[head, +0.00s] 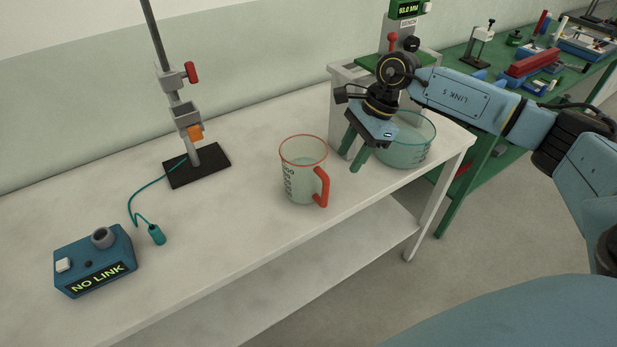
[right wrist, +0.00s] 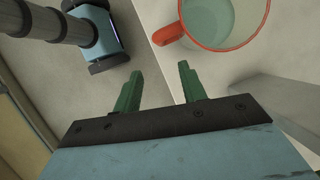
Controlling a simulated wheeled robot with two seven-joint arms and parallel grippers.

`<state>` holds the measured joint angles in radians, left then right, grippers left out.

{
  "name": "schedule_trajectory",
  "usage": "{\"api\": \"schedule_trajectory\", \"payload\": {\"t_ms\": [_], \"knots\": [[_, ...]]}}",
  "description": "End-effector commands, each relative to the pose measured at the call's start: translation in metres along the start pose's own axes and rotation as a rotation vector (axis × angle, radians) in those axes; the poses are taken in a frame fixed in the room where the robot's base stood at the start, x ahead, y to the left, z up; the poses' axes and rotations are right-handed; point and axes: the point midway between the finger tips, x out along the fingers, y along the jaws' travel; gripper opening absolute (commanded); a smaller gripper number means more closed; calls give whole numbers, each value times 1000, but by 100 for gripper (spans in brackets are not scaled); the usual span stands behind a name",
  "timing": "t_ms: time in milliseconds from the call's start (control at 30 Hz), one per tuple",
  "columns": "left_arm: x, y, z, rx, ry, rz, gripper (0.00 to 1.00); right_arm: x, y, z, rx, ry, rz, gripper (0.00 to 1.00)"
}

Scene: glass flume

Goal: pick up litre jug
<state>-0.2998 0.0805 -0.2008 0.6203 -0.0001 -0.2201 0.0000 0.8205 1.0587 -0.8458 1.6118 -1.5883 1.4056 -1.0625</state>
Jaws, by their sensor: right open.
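The litre jug (head: 301,175) is clear with a red rim, dark markings and a red handle. It stands upright on the pale bench, its handle toward the front right. In the right wrist view the jug (right wrist: 228,22) shows at the top right, its red handle just beyond the fingers. My right gripper (head: 356,160) is open and empty, with green fingers, to the right of the jug and apart from it. Its fingertips (right wrist: 160,72) also show in the right wrist view, with nothing between them. My left gripper is in neither view.
A glass bowl (head: 405,155) stands right of the jug, partly behind my right gripper. A stand (head: 200,165) with clamps is at the back left. A blue box (head: 93,262) reading "NO LINK" has a cable plug (head: 157,235) near it. The bench front (head: 250,262) is clear.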

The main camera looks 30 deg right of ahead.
Motion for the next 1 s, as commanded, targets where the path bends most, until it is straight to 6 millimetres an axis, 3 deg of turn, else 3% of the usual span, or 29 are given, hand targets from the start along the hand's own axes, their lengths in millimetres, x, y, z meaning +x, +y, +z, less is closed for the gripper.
{"api": "schedule_trajectory", "payload": {"t_ms": [233, 467, 800, 1000], "knots": [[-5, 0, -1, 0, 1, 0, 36, 46, 0, 2, 1, -4, 2, 41], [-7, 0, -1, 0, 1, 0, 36, 62, 0, 4, 0, -5, 1, 41], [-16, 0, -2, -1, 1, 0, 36, 107, 0, 11, 1, -6, 1, 41], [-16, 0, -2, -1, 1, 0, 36, 110, -1, 11, 1, -5, 0, 41]]}}
